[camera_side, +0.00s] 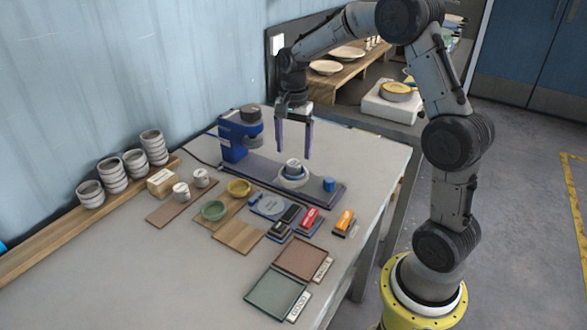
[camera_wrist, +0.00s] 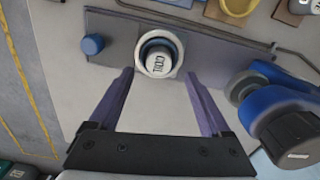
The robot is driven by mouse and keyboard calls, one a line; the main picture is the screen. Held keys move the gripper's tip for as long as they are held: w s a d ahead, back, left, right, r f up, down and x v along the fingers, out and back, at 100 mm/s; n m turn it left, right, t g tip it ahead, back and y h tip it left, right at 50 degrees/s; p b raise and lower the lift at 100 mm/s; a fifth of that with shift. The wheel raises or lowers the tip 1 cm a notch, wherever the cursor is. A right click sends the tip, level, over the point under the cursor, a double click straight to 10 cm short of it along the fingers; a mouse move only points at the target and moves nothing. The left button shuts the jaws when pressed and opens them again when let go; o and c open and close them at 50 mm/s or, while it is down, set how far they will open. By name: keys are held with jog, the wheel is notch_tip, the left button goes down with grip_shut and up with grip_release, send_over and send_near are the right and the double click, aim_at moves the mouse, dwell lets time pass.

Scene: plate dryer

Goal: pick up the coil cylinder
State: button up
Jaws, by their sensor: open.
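The coil cylinder (camera_wrist: 159,59) is a small white cylinder with COIL lettering and a dark ring around it. It sits in a round white holder (camera_wrist: 146,46) on a grey-blue base plate (camera_wrist: 112,28). In the side view the coil cylinder (camera_side: 292,166) stands upright in the holder near the middle of the plate. My gripper (camera_side: 294,154) is open, its two purple fingers pointing down above and around the line of the cylinder. In the wrist view my gripper (camera_wrist: 158,75) has its fingertips apart, just short of the cylinder, with nothing between them.
A blue machine with a dark knob (camera_side: 235,135) stands on the plate's left end. A blue knob (camera_side: 329,184) stands at its right end. Green and yellow bowls (camera_side: 238,188), small stamps and sample tiles (camera_side: 276,290) lie in front. Stacked cups (camera_side: 153,147) line the wall side.

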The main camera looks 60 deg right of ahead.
aim_at(294, 163)
jog(key=f, duration=0.4)
jog(key=shift+s+a, duration=0.15)
jog(key=shift+a, duration=0.05)
jog(key=shift+c, duration=0.4)
grip_shut()
